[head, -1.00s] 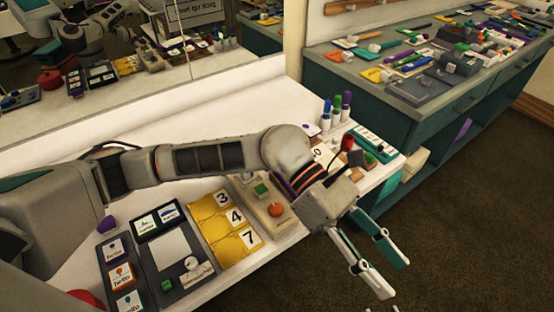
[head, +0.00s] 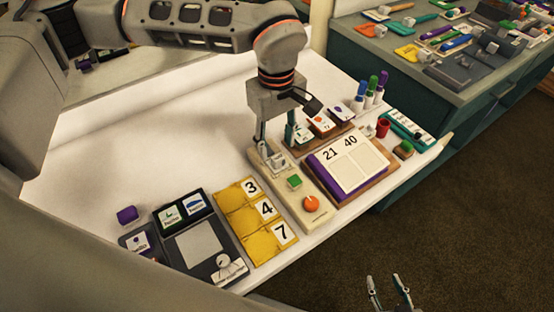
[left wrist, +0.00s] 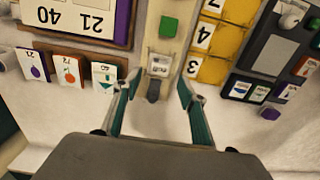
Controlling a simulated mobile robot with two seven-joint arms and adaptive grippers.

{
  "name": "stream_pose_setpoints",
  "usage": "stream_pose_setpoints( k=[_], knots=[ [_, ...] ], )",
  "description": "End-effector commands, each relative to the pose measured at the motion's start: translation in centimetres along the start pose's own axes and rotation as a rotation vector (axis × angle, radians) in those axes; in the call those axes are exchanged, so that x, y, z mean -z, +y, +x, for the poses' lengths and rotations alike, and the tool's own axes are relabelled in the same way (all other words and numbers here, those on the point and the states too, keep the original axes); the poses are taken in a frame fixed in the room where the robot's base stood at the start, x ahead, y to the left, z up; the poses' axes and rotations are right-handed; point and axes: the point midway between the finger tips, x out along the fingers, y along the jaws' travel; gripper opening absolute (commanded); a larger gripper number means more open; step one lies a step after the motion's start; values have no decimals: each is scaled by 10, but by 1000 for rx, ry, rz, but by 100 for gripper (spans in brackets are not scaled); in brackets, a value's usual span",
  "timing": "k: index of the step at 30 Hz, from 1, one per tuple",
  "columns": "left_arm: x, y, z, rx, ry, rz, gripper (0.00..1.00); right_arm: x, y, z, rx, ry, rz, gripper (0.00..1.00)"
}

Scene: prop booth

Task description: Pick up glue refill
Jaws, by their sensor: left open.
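I cannot tell for certain which item is the glue refill. My left gripper (head: 277,140) points down over the far end of a beige board (head: 290,197). It also shows in the left wrist view (left wrist: 159,82), open, with one finger on each side of a small pale-and-grey piece (left wrist: 160,64) at the board's end. A dark grey tip (left wrist: 153,91) sticks out from that piece between the fingers. Neither finger visibly grips it. The board also bears a green block (head: 294,181) and an orange knob (head: 311,204). My right gripper (head: 388,293) is open and empty at the bottom edge.
Yellow number cards (head: 243,218) and a dark panel (head: 205,245) lie left. Capped bottles (head: 371,92) stand behind, beside a red cup (head: 382,128). The white counter's left part is clear.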

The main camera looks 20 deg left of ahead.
Motion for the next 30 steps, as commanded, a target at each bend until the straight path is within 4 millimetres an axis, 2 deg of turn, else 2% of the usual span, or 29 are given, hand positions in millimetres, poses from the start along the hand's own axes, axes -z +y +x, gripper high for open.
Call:
stream_pose_setpoints(
  k=[10,14,20,21,25,30],
  knots=[
    [-4,2,45,1,-3,-1,42,0,0,0,-1,-1,-1,40],
    [-4,2,53,1,-2,-1,42,0,0,0,-1,-1,-1,40],
    [-4,2,53,0,-2,-1,42,0,0,0,-1,0,-1,40],
    [-4,2,53,0,-2,-1,36,0,0,0,-1,0,-1,40],
    [-4,2,53,0,-2,0,4,0,0,0,-1,0,-1,40],
    [-5,2,54,1,-2,0,4,0,0,0,-1,1,-1,40]
  ],
)
